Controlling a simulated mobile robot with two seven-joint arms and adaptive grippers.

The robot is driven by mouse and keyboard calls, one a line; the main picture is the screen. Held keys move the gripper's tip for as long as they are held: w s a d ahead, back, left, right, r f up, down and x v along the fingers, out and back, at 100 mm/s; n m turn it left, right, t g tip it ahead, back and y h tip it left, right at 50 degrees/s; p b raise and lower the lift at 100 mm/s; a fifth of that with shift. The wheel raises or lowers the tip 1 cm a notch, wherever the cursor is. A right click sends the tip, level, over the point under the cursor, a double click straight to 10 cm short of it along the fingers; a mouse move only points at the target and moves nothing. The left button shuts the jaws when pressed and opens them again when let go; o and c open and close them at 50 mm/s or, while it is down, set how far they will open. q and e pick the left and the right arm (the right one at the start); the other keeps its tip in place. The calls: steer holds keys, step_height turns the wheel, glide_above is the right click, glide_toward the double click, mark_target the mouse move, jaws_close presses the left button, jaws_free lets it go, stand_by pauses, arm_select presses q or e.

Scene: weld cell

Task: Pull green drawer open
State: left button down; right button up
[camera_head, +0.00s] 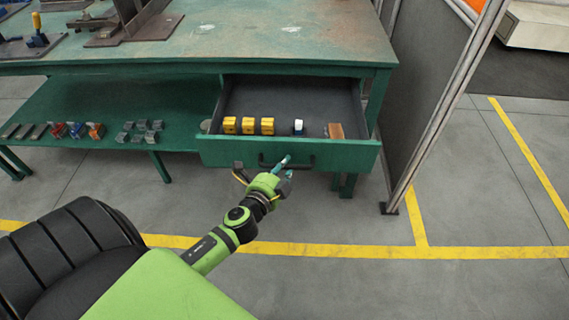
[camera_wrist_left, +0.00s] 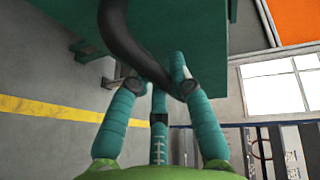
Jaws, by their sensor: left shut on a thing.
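The green drawer (camera_head: 345,156) under the green workbench is pulled out, and its dark inside shows. A dark bar handle (camera_head: 306,162) runs along its front; in the left wrist view the handle (camera_wrist_left: 125,42) curves down between the fingers. In the left wrist view the teal fingers (camera_wrist_left: 152,98) close around the dark handle. My right gripper is not in view.
The drawer holds several yellow blocks (camera_head: 248,125), a white-topped item (camera_head: 298,127) and a brown block (camera_head: 335,131). A shelf (camera_head: 70,105) with small parts lies to the left. A dark panel with a metal post (camera_head: 445,105) stands to the right. The floor in front is clear.

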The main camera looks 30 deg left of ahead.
arm_select(q)
steer(key=c, duration=1.1)
jaws_free()
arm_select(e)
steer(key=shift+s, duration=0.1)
arm_select(q)
steer(key=shift+s, duration=0.1)
steer(key=v, duration=1.2)
